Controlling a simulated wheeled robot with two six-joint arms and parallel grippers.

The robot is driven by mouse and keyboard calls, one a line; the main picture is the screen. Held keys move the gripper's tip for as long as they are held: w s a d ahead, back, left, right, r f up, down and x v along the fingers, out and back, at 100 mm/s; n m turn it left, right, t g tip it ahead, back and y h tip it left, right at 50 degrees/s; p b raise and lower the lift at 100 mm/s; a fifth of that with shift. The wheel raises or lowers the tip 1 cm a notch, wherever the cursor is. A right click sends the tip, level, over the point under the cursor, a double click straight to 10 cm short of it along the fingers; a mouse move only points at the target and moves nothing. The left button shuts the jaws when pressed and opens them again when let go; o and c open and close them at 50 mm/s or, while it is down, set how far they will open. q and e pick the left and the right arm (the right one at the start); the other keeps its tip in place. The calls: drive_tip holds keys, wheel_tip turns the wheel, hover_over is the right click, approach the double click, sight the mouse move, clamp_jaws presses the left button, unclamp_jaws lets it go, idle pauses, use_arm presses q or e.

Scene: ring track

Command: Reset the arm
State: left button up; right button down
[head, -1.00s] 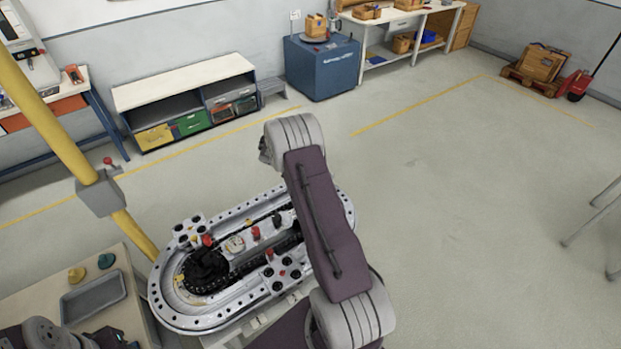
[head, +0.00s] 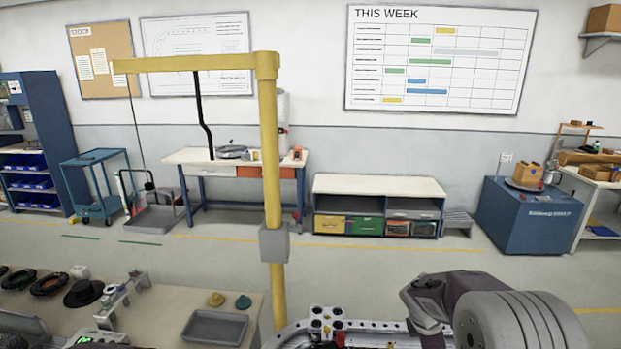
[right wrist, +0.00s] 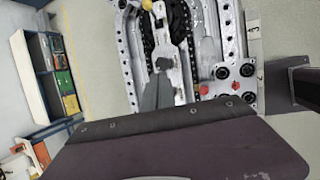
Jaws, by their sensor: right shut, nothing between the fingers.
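My right arm (head: 520,325) comes in at the bottom right of the head view, its purple-grey link bent over the right part of the ring track. The ring track (head: 378,326), a silver oval with a row of holes, shows only its far edge at the bottom. In the right wrist view the track (right wrist: 230,30) fills the upper middle. My right gripper (right wrist: 160,68) shows there as a grey tapered pair, shut and empty, over the track. A purple panel of my own arm (right wrist: 190,150) covers the lower part of that view. My left gripper is not in view.
A yellow post (head: 270,160) with a grey box rises left of the track. A bench (head: 170,300) with a grey tray (head: 214,327) and yellow and green knobs stands at the left. Floor between is clear.

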use_arm(q)
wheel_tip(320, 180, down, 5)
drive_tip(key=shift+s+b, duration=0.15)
drive_tip(key=shift+b, duration=0.95)
use_arm(e)
drive_tip(key=s+a+f+m+y, duration=0.1)
drive_tip(key=s+a+f+m, duration=0.2)
drive_tip(key=s+a+m, duration=0.1)
drive_tip(key=s+a+f+m+g+y, duration=0.1)
drive_tip(key=s+a+f+m+y, duration=0.1)
drive_tip(key=s+m, duration=0.5)
drive_tip(key=s+a+f+m+g+y, duration=0.1)
drive_tip(key=s+a+f+m, duration=0.3)
drive_tip(key=s+a+m, duration=0.2)
drive_tip(key=shift+s+a+y, duration=0.2)
drive_tip(key=shift+s+y, duration=0.1)
drive_tip(key=shift+s, duration=0.4)
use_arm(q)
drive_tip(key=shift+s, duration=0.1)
use_arm(e)
drive_tip(key=shift+s, duration=0.15)
